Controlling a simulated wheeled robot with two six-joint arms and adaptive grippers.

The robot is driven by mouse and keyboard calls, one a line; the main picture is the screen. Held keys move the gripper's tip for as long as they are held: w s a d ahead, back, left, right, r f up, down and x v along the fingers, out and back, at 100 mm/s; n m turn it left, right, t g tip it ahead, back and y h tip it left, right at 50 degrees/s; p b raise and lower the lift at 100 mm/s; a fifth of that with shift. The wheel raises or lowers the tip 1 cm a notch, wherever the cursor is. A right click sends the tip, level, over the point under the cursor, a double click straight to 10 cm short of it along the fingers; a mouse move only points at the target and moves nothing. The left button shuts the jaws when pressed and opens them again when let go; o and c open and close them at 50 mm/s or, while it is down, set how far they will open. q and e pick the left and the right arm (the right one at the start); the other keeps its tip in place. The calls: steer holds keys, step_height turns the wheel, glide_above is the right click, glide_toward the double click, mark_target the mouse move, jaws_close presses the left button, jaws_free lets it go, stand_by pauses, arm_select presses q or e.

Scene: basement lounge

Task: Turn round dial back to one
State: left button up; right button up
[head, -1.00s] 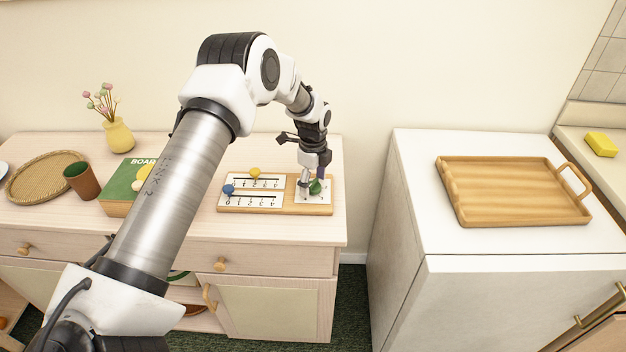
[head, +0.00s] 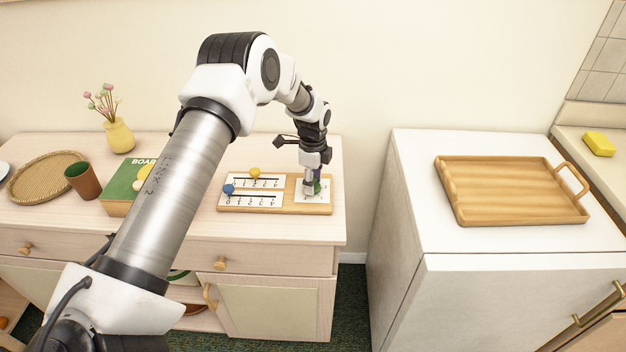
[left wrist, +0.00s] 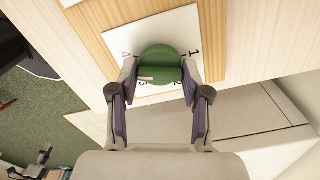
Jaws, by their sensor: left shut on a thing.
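The round green dial (left wrist: 160,60) has a raised grip bar and a short white mark that points left in the left wrist view. It sits on a white number plate on the right part of a wooden board (head: 283,208). A 1 is readable at the dial's right in the wrist view; other numbers are partly hidden. My left gripper (head: 312,187) points down over the dial, shut on it, with one finger (left wrist: 158,76) on either side. In the head view it hides most of the dial (head: 317,186). My right gripper is not in view.
The board also has a blue slider knob (head: 229,189) and a yellow slider knob (head: 255,172). A green box (head: 122,190), a brown cup (head: 82,181) and a yellow vase (head: 119,136) stand farther left. A wooden tray (head: 510,215) lies on the white cabinet at right.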

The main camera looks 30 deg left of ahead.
arm_select(q)
steer(key=n, duration=0.5)
steer(key=shift+s+f+p, duration=0.2)
steer(key=shift+p, duration=0.2)
steer(key=n, duration=0.4)
steer(key=shift+n+p, duration=0.35)
steer(key=shift+n, duration=0.05)
steer(key=n, duration=0.4)
steer(key=shift+f+n+p, duration=0.1)
steer(key=shift+n+p, duration=0.2)
steer(key=shift+p, duration=0.1)
steer(key=n+p, duration=0.1)
steer(key=n, duration=0.4)
steer(key=n+p, duration=0.1)
steer(key=n, duration=0.4)
steer(key=n+p, duration=0.1)
steer(key=n, duration=0.4)
steer(key=n+p, duration=0.1)
steer(key=n, duration=0.4)
steer(key=shift+n+p, duration=0.3)
steer(key=shift+n, duration=0.1)
steer(key=shift+n+p, duration=0.45)
steer(key=shift+n, duration=1.85)
